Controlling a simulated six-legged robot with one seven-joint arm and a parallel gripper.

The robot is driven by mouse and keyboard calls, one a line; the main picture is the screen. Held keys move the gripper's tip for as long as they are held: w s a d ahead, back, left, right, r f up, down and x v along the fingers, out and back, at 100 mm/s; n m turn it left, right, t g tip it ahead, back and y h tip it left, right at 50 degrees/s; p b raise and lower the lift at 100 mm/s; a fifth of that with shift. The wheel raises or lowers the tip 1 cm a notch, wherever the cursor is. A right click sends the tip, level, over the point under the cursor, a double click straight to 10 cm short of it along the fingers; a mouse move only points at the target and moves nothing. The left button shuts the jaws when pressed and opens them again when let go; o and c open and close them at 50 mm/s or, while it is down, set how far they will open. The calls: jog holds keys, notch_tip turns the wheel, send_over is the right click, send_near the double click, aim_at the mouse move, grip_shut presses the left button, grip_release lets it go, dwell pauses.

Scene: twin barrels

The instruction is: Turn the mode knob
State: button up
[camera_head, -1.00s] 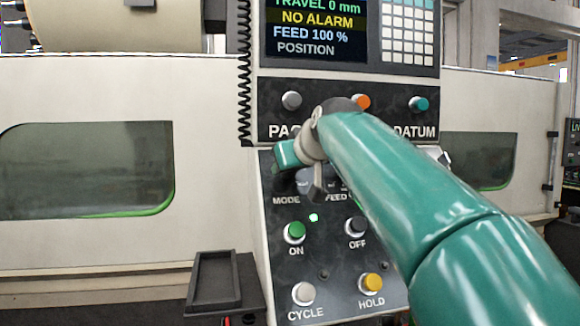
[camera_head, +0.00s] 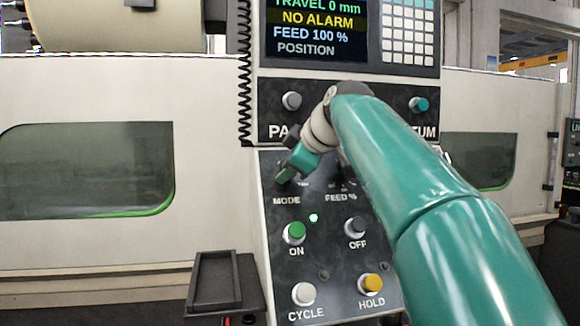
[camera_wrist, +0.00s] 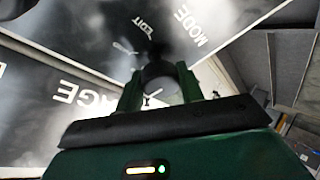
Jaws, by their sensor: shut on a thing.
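The mode knob sits on the black control panel (camera_head: 325,235) just above the MODE label; in the head view my gripper (camera_head: 284,177) covers most of it. In the wrist view the dark round mode knob (camera_wrist: 158,76) stands between the two green fingers of my gripper (camera_wrist: 158,92). My gripper is shut on it.
Below are the green ON button (camera_head: 294,232), black OFF button (camera_head: 356,227), white CYCLE button (camera_head: 303,293) and yellow HOLD button (camera_head: 372,283). An empty dark tray (camera_head: 215,281) juts out lower left. A coiled cable (camera_head: 244,75) hangs left of the screen.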

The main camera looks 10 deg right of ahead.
jog(key=shift+f+n, duration=0.15)
jog(key=shift+n, duration=0.25)
jog(key=o, duration=1)
jog(key=v, duration=1.3)
jog(key=shift+s+d+r, duration=0.1)
jog(key=shift+s+r, duration=0.15)
jog(key=shift+r, duration=0.15)
